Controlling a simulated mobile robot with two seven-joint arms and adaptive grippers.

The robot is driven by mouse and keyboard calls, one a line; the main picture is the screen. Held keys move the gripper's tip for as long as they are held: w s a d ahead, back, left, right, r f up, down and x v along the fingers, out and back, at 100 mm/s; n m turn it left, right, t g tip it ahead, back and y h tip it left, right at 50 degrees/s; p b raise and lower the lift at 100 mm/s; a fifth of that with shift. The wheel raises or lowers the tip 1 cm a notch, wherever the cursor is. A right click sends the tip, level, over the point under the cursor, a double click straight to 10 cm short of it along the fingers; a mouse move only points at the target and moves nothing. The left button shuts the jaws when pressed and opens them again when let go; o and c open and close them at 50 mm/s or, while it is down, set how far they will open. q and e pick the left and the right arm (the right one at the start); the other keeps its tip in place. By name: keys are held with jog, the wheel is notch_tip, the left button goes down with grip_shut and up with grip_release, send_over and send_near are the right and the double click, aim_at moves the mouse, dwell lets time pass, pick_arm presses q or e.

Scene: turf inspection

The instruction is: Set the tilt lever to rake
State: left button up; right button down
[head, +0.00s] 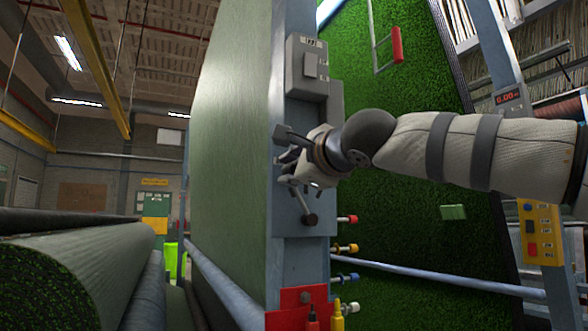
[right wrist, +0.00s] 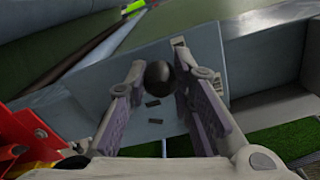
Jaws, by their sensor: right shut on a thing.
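My right gripper (head: 289,160) reaches in from the right to the grey post and is at the control plate on it. In the right wrist view its two fingers (right wrist: 163,85) are closed around a lever's round black knob (right wrist: 160,76). Small dark labels lie on the plate by the knob, too small to read. In the head view the gripper hides most of what it holds. A dark lever with a round knob (head: 309,219) shows just below the gripper, angled down to the right; I cannot tell whether it is the same one. My left gripper is out of view.
A grey switch box (head: 308,68) sits above the gripper on the post (head: 294,262). Red, yellow and blue knobs (head: 348,249) stick out lower right. A red holder (head: 296,302) is at the bottom. Green turf (head: 420,235) hangs behind; a turf roll (head: 70,270) lies left.

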jog(key=shift+f, duration=0.15)
jog(key=c, duration=1.4)
grip_release()
jog(key=shift+o, duration=0.2)
jog(key=shift+s+d, duration=0.1)
jog(key=shift+s, duration=0.1)
jog(key=v, duration=1.1)
jog(key=shift+s, duration=0.25)
